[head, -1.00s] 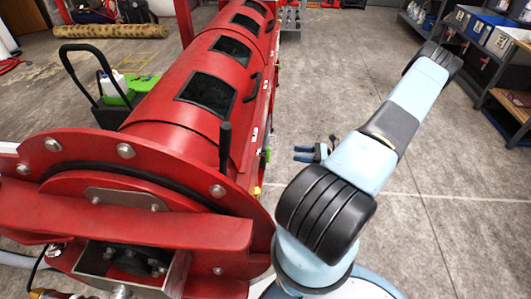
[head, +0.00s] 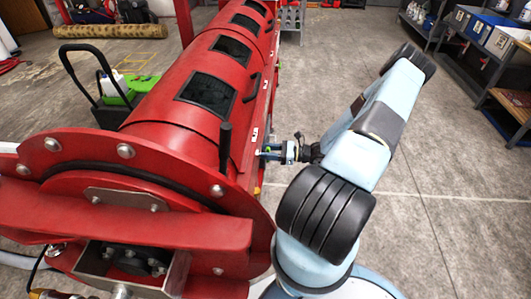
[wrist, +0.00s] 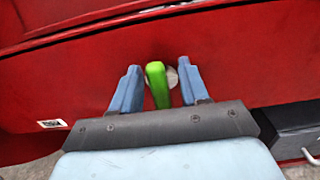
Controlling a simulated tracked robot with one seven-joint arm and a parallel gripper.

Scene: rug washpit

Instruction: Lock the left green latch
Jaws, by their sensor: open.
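The green latch (wrist: 157,84) shows in the wrist view as a bright green lever on the red drum's side, with a pale round mount (wrist: 172,78) behind it. My gripper (wrist: 161,80) is open, one blue finger on each side of the lever, with a gap visible on both sides. The lever leans slightly in the picture. In the head view my gripper (head: 267,151) is at the right side of the red drum machine (head: 165,122), and a little green shows near its fingertips. Contact between the fingers and the drum cannot be told.
A black upright handle (head: 225,148) stands on the drum close to my gripper. A white label (wrist: 52,124) is on the drum, and a dark box with a handle (wrist: 298,143) is at lower right.

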